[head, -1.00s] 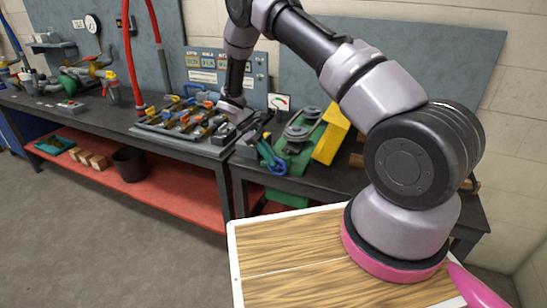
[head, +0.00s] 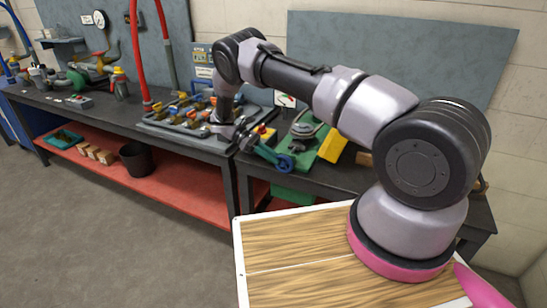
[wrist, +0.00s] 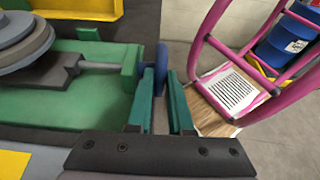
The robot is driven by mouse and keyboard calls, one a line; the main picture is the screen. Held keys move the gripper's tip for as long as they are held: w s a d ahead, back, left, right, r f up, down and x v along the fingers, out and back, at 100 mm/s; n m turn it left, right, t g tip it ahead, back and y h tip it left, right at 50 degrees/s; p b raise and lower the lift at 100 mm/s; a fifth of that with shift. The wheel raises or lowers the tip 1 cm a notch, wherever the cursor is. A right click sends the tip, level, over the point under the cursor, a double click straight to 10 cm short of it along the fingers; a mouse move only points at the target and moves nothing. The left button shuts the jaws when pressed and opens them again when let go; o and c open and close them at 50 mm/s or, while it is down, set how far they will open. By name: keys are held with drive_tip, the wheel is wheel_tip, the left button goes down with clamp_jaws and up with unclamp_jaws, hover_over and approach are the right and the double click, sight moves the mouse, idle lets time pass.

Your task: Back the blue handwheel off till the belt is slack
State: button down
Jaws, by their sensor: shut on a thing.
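The blue handwheel (wrist: 162,56) shows edge-on in the wrist view, at the right end of the green motor base (wrist: 75,110). My gripper (wrist: 161,82) has its teal fingers on either side of the wheel's rim and is shut on it. A grey screw (wrist: 98,66) runs from a dark block to a green end block beside the wheel. Part of a grey pulley (wrist: 20,40) shows at the upper left. In the head view my gripper (head: 268,153) reaches the wheel at the bench's front. The belt (head: 306,125) is partly visible there; its tension cannot be told.
A yellow guard (head: 333,146) stands right of the belt. A tray of valves (head: 185,118) lies left on the bench. In the wrist view, a pink frame (wrist: 215,45) and a blue drum (wrist: 290,40) are at the right. The floor (head: 120,230) before the bench is clear.

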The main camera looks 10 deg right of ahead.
drive_tip(key=c, duration=1.1)
unclamp_jaws()
drive_tip(key=shift+w, duration=0.1)
drive_tip(key=v, duration=1)
drive_tip(key=shift+w+a, duration=0.15)
drive_tip(key=shift+a, duration=0.2)
drive_tip(key=shift+r, duration=0.1)
